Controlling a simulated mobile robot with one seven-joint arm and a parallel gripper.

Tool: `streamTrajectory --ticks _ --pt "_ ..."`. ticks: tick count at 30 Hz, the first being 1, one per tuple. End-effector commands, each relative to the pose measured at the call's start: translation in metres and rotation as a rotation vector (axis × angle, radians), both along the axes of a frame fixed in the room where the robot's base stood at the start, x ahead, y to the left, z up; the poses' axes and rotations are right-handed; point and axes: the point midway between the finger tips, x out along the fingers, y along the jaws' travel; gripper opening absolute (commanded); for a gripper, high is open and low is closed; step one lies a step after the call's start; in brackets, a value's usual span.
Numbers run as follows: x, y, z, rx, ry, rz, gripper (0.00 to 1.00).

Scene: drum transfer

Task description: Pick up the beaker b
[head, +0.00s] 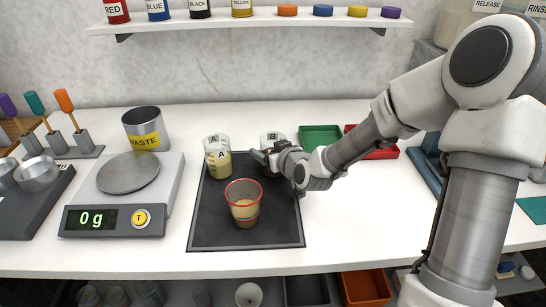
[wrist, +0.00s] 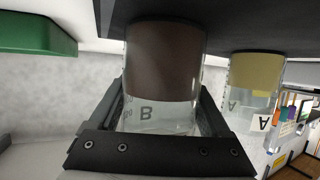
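Beaker B (wrist: 146,113) is a clear beaker with a dark brown filling, labelled "B". In the head view its top (head: 272,136) shows behind my gripper (head: 264,157), near the back right of the black mat. The wrist picture is upside down; in it, the beaker stands between the two fingers of my gripper (wrist: 163,100), its base at the dark mat. The fingers lie close along both sides of the beaker. Whether they press on it cannot be told. In the head view the lower part of the beaker is hidden by my gripper.
A red-rimmed beaker (head: 243,212) stands at the mat's front. The black mat (head: 215,228) has a scale (head: 165,190) to its left. A green tray (head: 320,132) and a red tray (head: 385,152) lie right.

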Motion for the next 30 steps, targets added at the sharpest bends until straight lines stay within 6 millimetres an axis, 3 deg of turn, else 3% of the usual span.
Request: streamTrajectory --ticks 1,6,9,20,30 --pt "0.0 0.0 0.0 0.0 0.0 0.0 0.53" --pt "0.0 0.0 0.0 0.0 0.0 0.0 0.23" --pt "0.0 0.0 0.001 0.001 -0.002 0.0 0.09" --pt "0.0 0.0 0.003 0.0 -0.002 0.0 0.09" --pt "0.001 0.0 0.025 -0.002 -0.004 0.0 0.09"
